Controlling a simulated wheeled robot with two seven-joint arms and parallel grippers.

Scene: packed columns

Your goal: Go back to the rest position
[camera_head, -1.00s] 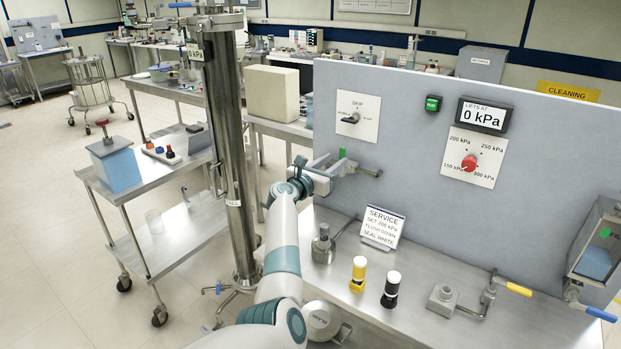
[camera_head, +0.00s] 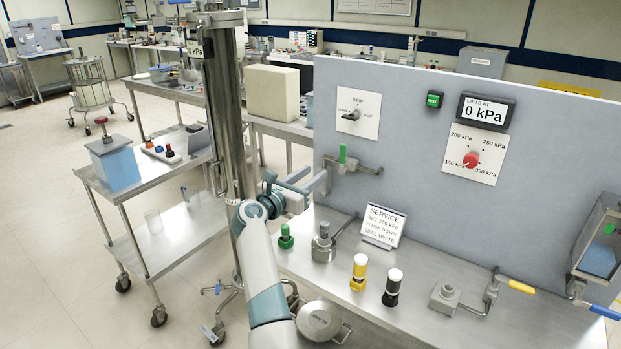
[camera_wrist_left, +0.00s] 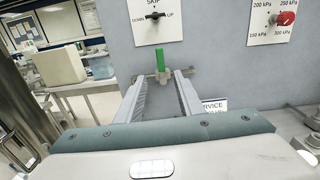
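My left gripper (camera_head: 308,182) is in front of the grey panel (camera_head: 420,150), at its left end, above the bench. Its two fingers are apart, and in the left wrist view (camera_wrist_left: 160,84) the gap between them is empty. Beyond the fingertips is a valve with an upright green handle (camera_head: 342,154), which also shows in the wrist view (camera_wrist_left: 160,60). The gripper is clear of the handle. My right gripper is in neither view.
On the steel bench (camera_head: 420,265) stand a green-topped fitting (camera_head: 286,237), a yellow fitting (camera_head: 359,273), a black fitting (camera_head: 392,288) and a service sign (camera_head: 383,226). A tall steel column (camera_head: 226,130) rises left of my arm. A cart (camera_head: 150,180) stands farther left.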

